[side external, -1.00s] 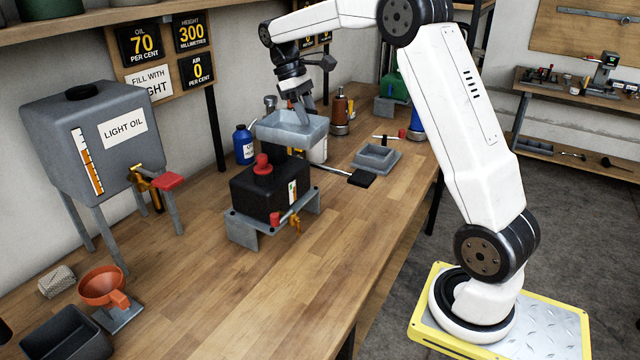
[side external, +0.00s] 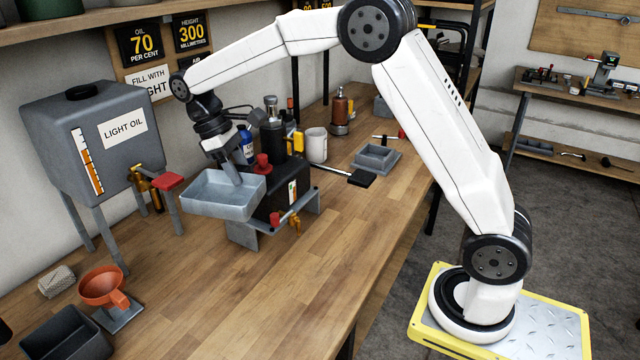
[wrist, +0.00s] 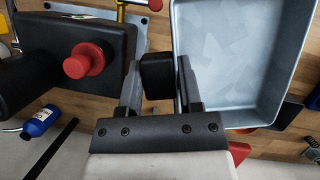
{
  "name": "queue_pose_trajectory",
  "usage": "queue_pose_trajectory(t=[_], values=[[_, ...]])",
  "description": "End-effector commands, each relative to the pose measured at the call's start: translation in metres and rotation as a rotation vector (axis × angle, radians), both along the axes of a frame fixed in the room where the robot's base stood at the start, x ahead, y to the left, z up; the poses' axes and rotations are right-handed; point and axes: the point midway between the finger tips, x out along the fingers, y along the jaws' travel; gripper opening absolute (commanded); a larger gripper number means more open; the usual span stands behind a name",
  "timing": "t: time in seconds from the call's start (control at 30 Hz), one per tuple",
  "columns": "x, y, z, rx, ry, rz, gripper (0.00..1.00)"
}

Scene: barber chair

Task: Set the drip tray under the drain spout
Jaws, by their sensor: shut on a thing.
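The drip tray (side external: 217,208) is a shallow grey metal tray, held up in the air to the left of the black tank (side external: 268,203). It also shows in the wrist view (wrist: 235,60), looking empty. My gripper (side external: 232,172) is shut on a small black block at the tray's edge; the block sits between the fingers in the wrist view (wrist: 155,75). A small brass tap (side external: 296,222), probably the drain spout, sticks out of the black tank's front, near a red knob (side external: 275,219). The tank stands on a grey raised stand (side external: 243,235), partly hidden by the tray.
The grey light-oil tank (side external: 85,135) on legs has a brass tap with a red lever (side external: 168,181). An orange funnel (side external: 103,288) and a dark bin (side external: 65,335) stand front left. A grey square holder (side external: 376,158) lies right. Bare wood lies in front of the stand.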

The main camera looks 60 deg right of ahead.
Motion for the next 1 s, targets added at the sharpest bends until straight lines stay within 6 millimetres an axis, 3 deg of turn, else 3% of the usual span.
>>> queue_pose_trajectory(t=[0.27,0.6,1.0], values=[[0.0,0.0,0.011,0.001,-0.003,-0.001,0.0],[0.0,-0.001,0.054,0.001,-0.004,-0.001,0.0],[-0.039,-0.046,0.064,0.003,-0.003,-0.165,0.0]])
